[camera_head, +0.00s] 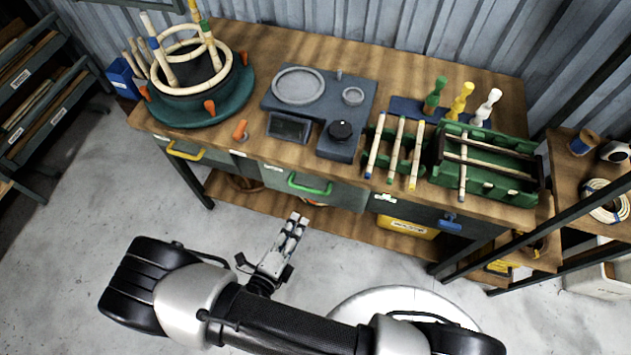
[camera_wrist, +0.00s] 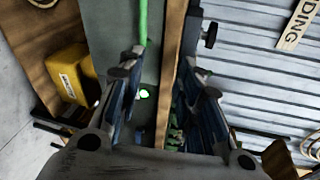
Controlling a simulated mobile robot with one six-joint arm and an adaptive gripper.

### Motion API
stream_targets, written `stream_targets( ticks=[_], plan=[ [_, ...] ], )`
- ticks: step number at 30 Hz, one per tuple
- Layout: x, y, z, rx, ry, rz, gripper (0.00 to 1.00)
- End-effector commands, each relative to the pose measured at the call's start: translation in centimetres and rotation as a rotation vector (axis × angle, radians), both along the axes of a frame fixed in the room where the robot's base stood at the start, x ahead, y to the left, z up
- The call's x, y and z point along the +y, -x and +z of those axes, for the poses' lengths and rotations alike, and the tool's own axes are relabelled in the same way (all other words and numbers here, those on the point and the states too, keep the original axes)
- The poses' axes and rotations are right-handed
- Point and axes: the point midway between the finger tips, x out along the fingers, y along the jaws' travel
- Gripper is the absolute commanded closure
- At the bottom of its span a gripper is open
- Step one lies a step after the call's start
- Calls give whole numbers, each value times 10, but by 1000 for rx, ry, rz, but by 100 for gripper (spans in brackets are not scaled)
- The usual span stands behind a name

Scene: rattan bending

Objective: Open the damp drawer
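The workbench (camera_head: 240,55) has three grey drawers in its front, with a yellow handle (camera_head: 185,151), a green handle (camera_head: 309,188) and a blue handle (camera_head: 451,222). All three look shut. Their small labels are too small to read, so I cannot tell which is the damp drawer. My gripper (camera_head: 297,219) is in front of the green-handled drawer (camera_head: 342,194), pointing towards it, apart from the handle. In the wrist view my gripper (camera_wrist: 163,78) has its fingers spread with nothing held. The green handle (camera_wrist: 144,20) shows there as an upright bar near the left fingertip.
On the bench stand a round green former (camera_head: 215,108) with rattan rings, a grey unit (camera_head: 312,87) with a black knob and a green rack (camera_head: 478,181) with sticks. A yellow box (camera_head: 407,228) sits on the lower shelf. The floor before the drawers is clear.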

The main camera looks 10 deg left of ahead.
Motion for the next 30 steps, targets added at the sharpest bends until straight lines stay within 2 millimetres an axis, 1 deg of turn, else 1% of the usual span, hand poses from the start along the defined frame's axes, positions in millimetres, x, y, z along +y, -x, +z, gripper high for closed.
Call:
stream_targets(
  ticks=[1,3,7,10,14,24,30],
  plan=[
    [3,8,-14,5,51,61,67],
    [5,14,-25,9,101,119,67],
    [7,16,-34,12,138,162,67],
    [6,7,-36,12,139,161,67],
    [3,-16,-42,13,137,155,67],
    [-3,-89,-58,13,134,153,67],
    [-6,-126,-65,11,135,155,67]
  ],
)
